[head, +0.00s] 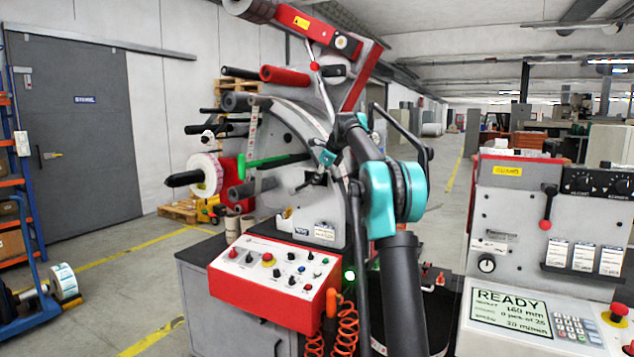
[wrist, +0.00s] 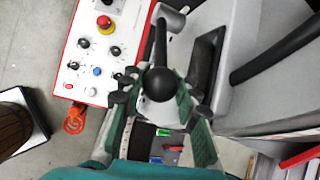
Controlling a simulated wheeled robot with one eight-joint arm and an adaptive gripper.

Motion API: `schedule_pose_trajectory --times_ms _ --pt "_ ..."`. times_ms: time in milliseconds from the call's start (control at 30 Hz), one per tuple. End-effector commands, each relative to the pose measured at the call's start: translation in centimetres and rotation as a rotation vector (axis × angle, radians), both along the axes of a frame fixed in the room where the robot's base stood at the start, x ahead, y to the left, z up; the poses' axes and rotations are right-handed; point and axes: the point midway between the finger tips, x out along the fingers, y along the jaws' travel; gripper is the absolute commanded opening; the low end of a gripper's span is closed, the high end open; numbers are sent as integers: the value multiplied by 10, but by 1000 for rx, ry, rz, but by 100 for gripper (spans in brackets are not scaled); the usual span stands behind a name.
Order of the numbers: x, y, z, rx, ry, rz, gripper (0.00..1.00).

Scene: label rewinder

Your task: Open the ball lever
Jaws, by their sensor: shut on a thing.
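The ball lever (wrist: 158,84) shows in the wrist view as a black ball on a dark rod that runs up the picture, beside the red-framed control panel. My gripper (wrist: 152,98) has its dark, green-padded fingers on both sides of the ball and is shut on it. In the head view my gripper (head: 318,178) is at the front of the grey rewinder, above the control panel. The ball is hard to make out there, mostly hidden by the fingers and my arm.
The red control panel (head: 274,276) with knobs and buttons lies just below my gripper. A green bar (head: 278,160) and a label roll (head: 205,175) stick out to the left. Another machine (head: 510,225) with a display stands at right. The floor at left is mostly open.

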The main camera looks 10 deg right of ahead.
Motion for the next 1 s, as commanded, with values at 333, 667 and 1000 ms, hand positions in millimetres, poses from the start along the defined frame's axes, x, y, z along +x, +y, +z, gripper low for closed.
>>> schedule_pose_trajectory --times_ms 333,667,1000 --pt "1 1 2 3 -5 -2 52" --pt "-1 -1 3 3 -4 -1 52" --pt "-27 -19 47 3 -4 -2 52"
